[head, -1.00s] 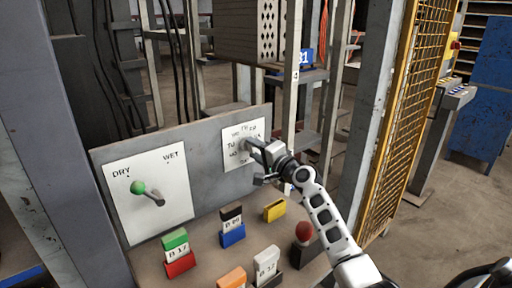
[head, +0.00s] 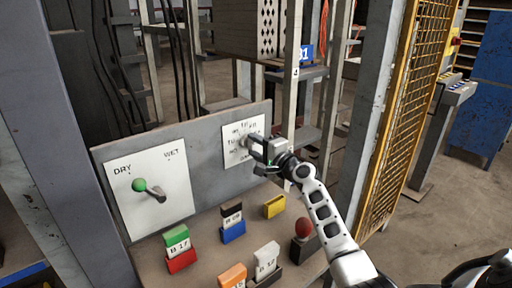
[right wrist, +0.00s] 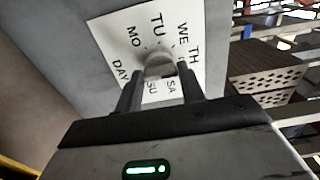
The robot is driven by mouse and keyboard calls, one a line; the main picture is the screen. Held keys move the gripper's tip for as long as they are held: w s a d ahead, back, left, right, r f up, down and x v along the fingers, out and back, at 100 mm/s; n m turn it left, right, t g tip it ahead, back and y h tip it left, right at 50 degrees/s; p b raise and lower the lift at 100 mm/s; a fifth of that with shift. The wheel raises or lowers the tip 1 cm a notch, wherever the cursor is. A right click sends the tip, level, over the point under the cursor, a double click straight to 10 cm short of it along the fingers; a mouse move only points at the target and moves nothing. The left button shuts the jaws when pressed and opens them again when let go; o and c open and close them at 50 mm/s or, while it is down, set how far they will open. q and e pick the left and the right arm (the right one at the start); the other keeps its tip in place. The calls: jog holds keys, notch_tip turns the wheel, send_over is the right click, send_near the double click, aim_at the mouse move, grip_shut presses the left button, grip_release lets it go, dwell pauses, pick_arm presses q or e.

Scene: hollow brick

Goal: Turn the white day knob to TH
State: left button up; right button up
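The white day knob (right wrist: 159,62) sits in the middle of a white day plate (right wrist: 115,38), lettered MO, TU, WE, TH, SA and SU around it. In the head view the plate (head: 230,155) is on the right part of the grey panel. My right gripper (right wrist: 160,75) has its two fingers apart, one at each side of the knob, with narrow gaps seeming to show. In the head view the right gripper (head: 250,146) reaches the knob from the right and hides part of the plate. Which day the knob points at is unclear. My left gripper is not in view.
A DRY/WET plate (head: 170,215) with a green-tipped lever (head: 139,185) is left on the panel. Several coloured blocks, a yellow one (head: 274,207) among them, and a red ball-topped button (head: 303,226) stand on the desk below. A yellow mesh guard (head: 410,120) is at the right.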

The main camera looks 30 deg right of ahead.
jog(key=o, duration=0.4)
jog(key=shift+c, duration=0.2)
pick_arm(q)
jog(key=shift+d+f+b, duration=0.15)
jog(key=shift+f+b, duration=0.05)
jog(key=shift+b, duration=0.5)
pick_arm(e)
jog(key=s+d, duration=0.1)
jog(key=s, duration=1.5)
jog(key=shift+d, duration=0.15)
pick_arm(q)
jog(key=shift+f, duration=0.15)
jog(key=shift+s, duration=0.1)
pick_arm(e)
jog(key=shift+f, duration=0.1)
